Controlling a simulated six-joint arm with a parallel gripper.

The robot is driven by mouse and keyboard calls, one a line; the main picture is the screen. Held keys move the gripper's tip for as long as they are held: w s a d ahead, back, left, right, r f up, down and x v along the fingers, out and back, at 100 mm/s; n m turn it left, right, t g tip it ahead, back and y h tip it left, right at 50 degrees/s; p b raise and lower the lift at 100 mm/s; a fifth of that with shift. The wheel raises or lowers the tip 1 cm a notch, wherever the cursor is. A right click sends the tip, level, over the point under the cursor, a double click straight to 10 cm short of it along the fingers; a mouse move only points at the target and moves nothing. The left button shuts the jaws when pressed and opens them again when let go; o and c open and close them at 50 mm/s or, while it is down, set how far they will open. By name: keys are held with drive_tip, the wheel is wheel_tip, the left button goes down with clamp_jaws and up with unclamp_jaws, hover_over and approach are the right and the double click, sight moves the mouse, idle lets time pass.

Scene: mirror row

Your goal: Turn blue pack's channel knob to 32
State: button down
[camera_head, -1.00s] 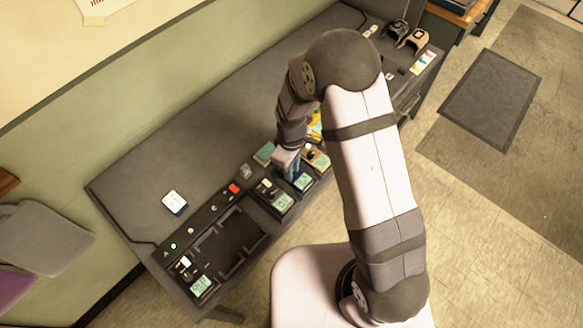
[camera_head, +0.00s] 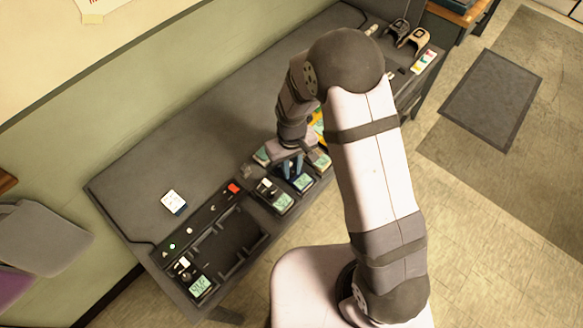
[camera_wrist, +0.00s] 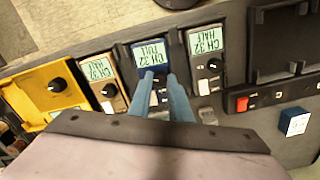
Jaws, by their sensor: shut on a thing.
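A yellow pack (camera_wrist: 49,86) is at the left of the wrist view. A red switch (camera_wrist: 243,104) and a small blue-and-white box (camera_wrist: 293,122) are at the right. An empty dark bay (camera_head: 235,245) lies left of the packs. The desk behind is mostly clear.

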sight(292, 172)
drive_tip(key=shift+m, duration=0.6)
drive_tip(key=c, duration=1.6)
unclamp_jaws()
drive_tip(key=shift+r, duration=0.1)
drive_tip(key=shift+r+b, duration=1.05)
drive_tip(key=shift+r, duration=2.55)
